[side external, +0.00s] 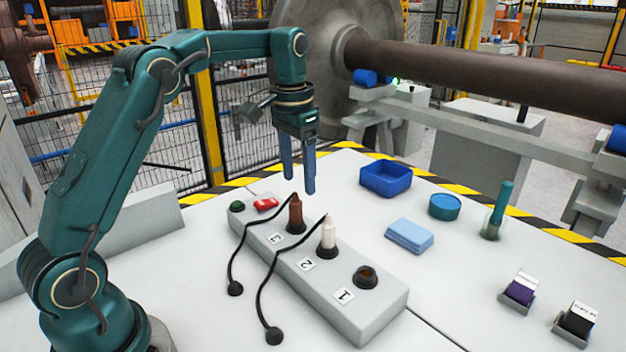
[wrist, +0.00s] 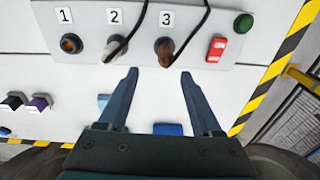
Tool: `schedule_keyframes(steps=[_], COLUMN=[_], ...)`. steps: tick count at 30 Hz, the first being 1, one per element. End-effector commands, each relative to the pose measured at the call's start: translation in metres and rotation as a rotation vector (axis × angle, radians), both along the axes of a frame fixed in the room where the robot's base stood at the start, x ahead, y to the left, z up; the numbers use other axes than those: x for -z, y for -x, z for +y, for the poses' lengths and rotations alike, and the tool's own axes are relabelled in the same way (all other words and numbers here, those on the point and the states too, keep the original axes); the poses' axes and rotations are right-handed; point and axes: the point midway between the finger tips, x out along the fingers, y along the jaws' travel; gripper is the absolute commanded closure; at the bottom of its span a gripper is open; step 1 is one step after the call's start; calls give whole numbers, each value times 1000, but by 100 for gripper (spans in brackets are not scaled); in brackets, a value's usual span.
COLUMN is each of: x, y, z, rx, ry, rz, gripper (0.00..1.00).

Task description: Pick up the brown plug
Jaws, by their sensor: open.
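The brown plug (side external: 295,213) stands upright in socket 3 of the grey socket box (side external: 376,310), with a black cable from its top. It also shows in the wrist view (wrist: 165,54), just beyond the fingertips and between their lines. My gripper (side external: 299,190) is open and empty, pointing down above the box, close above the brown plug in the side view. Its two blue fingers also show in the wrist view (wrist: 159,73). The plug's lower end is hidden inside the socket.
A white plug (side external: 328,237) with its own cable stands in socket 2. Socket 1 (side external: 365,277) is empty. A red switch (side external: 265,204) and a green button (side external: 237,206) are beside socket 3. A blue tray (side external: 386,180) and folded blue cloth (side external: 409,236) lie to the right.

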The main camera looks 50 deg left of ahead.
Motion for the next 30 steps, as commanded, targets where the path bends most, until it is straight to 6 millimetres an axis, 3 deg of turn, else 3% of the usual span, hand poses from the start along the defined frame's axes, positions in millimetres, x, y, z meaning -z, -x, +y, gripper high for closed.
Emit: schedule_keyframes(steps=[3, 18, 29, 30], x=[22, 73, 80, 80], y=[-1, 1, 1, 1], z=[7, 10, 10, 10], rx=[-20, -30, -29, -29], ry=[13, 20, 18, 18], rz=[48, 71, 67, 67], gripper=[34, 34, 34, 41])
